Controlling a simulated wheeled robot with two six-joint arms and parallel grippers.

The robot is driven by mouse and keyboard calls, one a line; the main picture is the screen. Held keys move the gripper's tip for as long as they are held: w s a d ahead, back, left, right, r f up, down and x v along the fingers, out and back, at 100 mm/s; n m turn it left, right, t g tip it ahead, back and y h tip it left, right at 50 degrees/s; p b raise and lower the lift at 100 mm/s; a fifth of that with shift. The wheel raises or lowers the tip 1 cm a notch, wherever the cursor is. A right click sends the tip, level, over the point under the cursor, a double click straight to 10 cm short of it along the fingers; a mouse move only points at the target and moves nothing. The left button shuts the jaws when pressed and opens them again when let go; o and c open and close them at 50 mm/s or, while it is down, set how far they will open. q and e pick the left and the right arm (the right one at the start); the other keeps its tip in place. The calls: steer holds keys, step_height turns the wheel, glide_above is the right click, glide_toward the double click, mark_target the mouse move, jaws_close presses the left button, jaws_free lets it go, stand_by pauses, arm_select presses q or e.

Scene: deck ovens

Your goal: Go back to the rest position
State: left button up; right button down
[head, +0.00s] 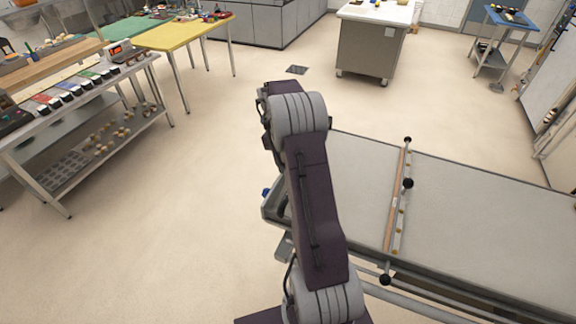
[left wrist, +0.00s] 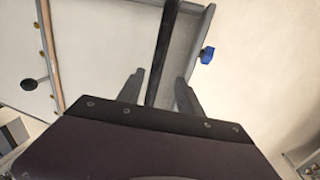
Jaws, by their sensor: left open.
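In the left wrist view my left gripper (left wrist: 160,82) is open. Its two grey fingers stand on either side of a dark bar (left wrist: 169,30), which runs down between them. I cannot tell whether they touch it. My right gripper is in neither view.
A crossbar with black knobs (head: 397,212) spans the loader. A blue knob (left wrist: 207,55) sits on its frame. At the left stand a steel shelf bench (head: 118,144) and a yellow-topped table (head: 180,34). A steel cabinet (head: 367,52) stands at the back. The floor between is clear.

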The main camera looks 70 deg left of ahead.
arm_select(q)
steer(key=shift+s+a+r, duration=0.2)
steer(key=shift+r, duration=0.7)
steer(key=shift+s+a+r, duration=0.15)
steer(key=shift+r, duration=0.75)
